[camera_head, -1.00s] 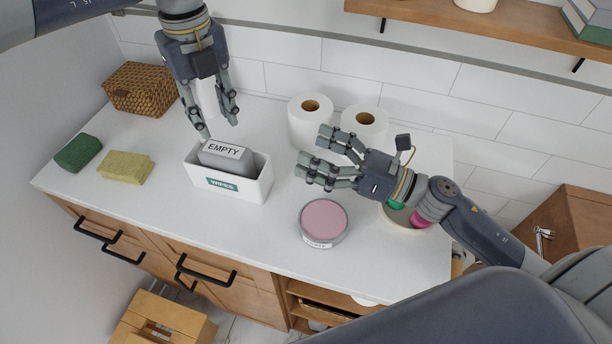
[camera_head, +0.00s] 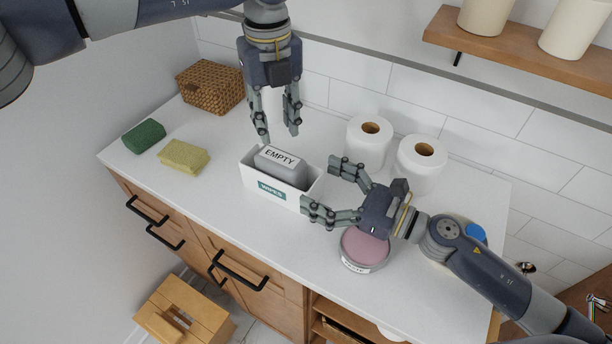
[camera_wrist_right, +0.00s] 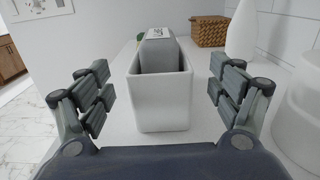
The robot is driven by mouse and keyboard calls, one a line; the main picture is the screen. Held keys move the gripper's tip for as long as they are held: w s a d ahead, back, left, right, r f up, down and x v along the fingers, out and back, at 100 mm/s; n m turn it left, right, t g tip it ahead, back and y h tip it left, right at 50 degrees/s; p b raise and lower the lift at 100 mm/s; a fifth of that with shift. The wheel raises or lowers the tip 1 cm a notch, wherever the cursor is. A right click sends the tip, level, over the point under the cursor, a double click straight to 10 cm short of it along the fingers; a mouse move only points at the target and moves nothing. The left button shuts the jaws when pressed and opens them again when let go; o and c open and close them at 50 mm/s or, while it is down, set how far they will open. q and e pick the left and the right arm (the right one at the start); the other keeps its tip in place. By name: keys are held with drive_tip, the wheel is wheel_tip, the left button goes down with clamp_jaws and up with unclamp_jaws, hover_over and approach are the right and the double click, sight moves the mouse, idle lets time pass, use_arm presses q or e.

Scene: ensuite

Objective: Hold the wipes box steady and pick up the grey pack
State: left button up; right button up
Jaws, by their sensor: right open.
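The white wipes box (camera_head: 297,201) stands upright on the counter, with a green WIPES label on its front. The grey pack (camera_head: 274,172), labelled EMPTY, sits in the box and sticks up above its rim. My left gripper (camera_head: 278,137) is open and empty, pointing down above and just behind the pack. My right gripper (camera_head: 321,188) is open, its fingers spread on either side of the box's right end.
A pink-topped round tin (camera_head: 365,247) stands under my right wrist. Two paper rolls (camera_head: 368,145) stand behind the right gripper. A yellow sponge (camera_head: 184,156), a green sponge (camera_head: 144,135) and a wicker basket (camera_head: 210,86) are to the left. The counter front is clear.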

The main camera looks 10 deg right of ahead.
sight(286, 168)
drive_tip(key=shift+x, duration=2.05)
